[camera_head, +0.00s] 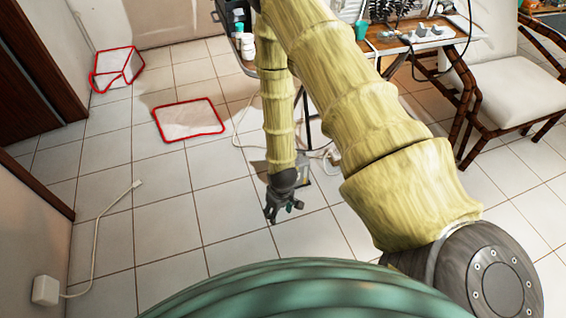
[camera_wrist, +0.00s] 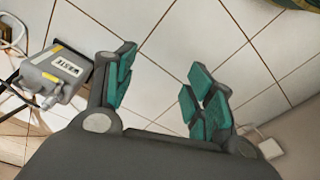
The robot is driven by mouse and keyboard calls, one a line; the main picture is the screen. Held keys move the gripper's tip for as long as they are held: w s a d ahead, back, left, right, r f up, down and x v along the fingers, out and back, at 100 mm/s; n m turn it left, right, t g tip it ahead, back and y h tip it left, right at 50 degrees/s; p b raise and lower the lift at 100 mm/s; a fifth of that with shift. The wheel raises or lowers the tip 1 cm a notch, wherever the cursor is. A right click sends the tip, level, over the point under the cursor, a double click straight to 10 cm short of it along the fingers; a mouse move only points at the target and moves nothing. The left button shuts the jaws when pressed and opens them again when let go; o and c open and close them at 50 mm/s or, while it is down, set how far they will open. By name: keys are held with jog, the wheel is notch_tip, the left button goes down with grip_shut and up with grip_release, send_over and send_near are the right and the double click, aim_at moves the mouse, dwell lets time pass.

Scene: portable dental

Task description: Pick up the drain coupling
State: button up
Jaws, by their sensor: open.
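I cannot make out the drain coupling for certain in either view. Small grey and white parts (camera_head: 421,30) stand on the table at the upper right of the head view, too small to identify. My gripper (camera_head: 280,212) hangs low over the tiled floor, pointing down, in the middle of the head view. In the wrist view my gripper (camera_wrist: 162,75) has its green-padded fingers spread apart, with only floor tiles between them. A grey box labelled WASTE (camera_wrist: 55,75) is left of the fingers, apart from them.
The wooden table (camera_head: 400,42) and a white-cushioned chair (camera_head: 510,92) are at right. A dark tray (camera_head: 247,66) with bottles stands behind my arm. Cables trail across the tiles. The left-centre floor is mostly clear.

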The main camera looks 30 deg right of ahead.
jog(key=w+d+f+n+b, duration=0.1)
jog(key=w+d+f+b, duration=0.1)
jog(key=w+d+b, duration=0.35)
jog(key=w+d+f+n+b, duration=0.1)
jog(key=w+d+f+b, duration=0.15)
jog(key=w, duration=0.55)
jog(key=w+d+f+b, duration=0.3)
jog(key=w+b, duration=0.2)
jog(key=w, duration=0.1)
jog(key=w+d+r+n+t+b, duration=0.1)
jog(key=w+d+r+n+b, duration=0.1)
jog(key=w+d+b, duration=1)
jog(key=f, duration=0.5)
jog(key=shift+s+d, duration=0.1)
jog(key=shift+d, duration=0.3)
jog(key=shift+w+a+f+b, duration=0.1)
jog(key=shift+w+f+b, duration=0.05)
jog(key=shift+f+b, duration=0.6)
jog(key=shift+w+a+f+b, duration=0.15)
jog(key=shift+f+b, duration=0.35)
jog(key=shift+f, duration=0.5)
jog(key=shift+w+a+f+b, duration=0.1)
jog(key=shift+w+f+b, duration=0.05)
jog(key=shift+f+b, duration=0.6)
jog(key=shift+c, duration=0.4)
jog(key=c, duration=1)
